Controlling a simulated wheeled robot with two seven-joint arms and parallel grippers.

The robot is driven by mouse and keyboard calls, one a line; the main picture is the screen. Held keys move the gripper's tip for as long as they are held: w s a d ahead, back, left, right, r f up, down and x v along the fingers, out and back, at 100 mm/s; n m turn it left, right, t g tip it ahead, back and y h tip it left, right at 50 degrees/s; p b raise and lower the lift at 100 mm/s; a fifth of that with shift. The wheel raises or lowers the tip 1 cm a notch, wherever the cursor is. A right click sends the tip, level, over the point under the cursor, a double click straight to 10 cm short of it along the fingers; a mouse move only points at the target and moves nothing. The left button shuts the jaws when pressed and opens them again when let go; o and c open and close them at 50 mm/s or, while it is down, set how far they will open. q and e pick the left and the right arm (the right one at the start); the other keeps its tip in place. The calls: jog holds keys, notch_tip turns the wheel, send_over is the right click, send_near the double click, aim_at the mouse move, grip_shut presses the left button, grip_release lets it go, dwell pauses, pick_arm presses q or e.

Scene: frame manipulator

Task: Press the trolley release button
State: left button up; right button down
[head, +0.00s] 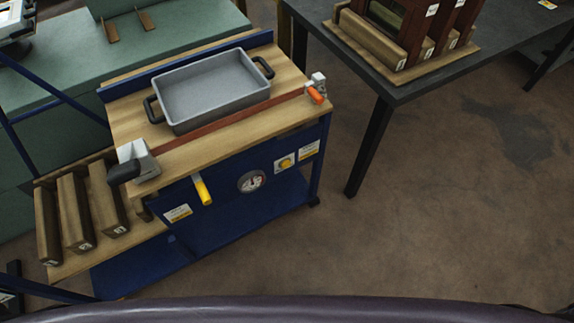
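The trolley (222,138) has a blue frame and a wooden top and stands left of centre. Its blue front panel carries a round yellow button (286,162) on a pale plate, which I take to be the release button. Left of the button are a round dial (251,181) and a yellow lever (202,190) that hangs downward. Label plates sit at the panel's left (178,213) and right (309,148) ends. Nothing covers the button. I cannot tell whether it is pressed in. Neither of my grippers shows in the head view.
A grey tray with black handles (214,88) sits on the trolley top behind a red bar (228,121). An orange-handled clamp (316,92) and a dark-handled clamp (137,164) are at its ends. A dark table (420,84) stands right. Floor (430,215) is clear in front.

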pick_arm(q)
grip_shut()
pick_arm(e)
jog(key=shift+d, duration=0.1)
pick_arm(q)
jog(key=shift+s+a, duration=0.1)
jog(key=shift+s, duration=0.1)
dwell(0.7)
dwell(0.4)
